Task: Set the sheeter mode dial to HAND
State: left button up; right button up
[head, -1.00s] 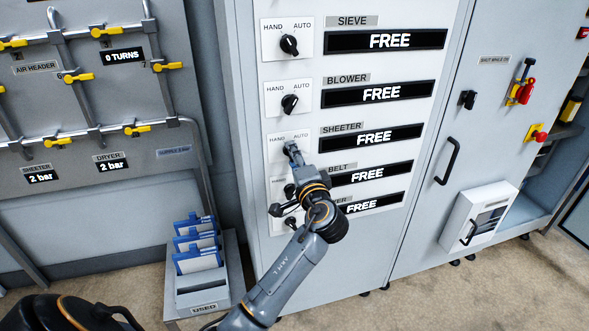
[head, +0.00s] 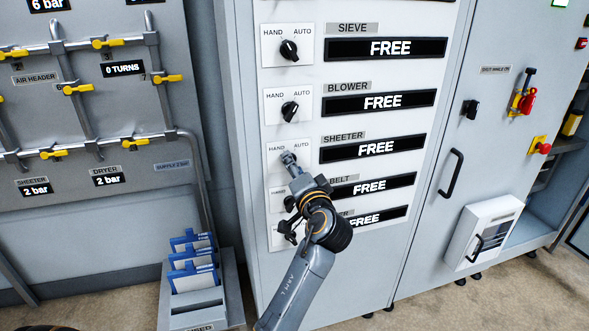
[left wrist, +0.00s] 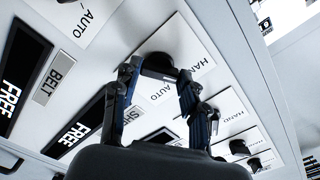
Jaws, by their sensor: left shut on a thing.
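The sheeter mode dial (left wrist: 158,62) is a dark knob on a white card marked HAND and AUTO. The left wrist view shows it between the fingers of my left gripper (left wrist: 158,74), which is shut on it. In the head view my left gripper (head: 289,158) reaches up from below and covers the dial on the SHEETER card (head: 273,166). The pointer is hidden, so I cannot tell which way it points. The SHEETER display (head: 372,148) reads FREE. My right gripper is not in view.
The blower dial (head: 290,111) and sieve dial (head: 289,50) are above. The belt dial (head: 290,203) is close below, partly behind my arm. A cabinet handle (head: 449,178) stands out at the right, and pipes with yellow valves (head: 78,89) are at the left.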

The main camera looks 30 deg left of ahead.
pick_arm(q)
jog(key=o, duration=1.1)
jog(key=shift+o, duration=0.2)
jog(key=v, duration=0.7)
jog(key=shift+s+d, duration=0.15)
jog(key=shift+s, duration=0.05)
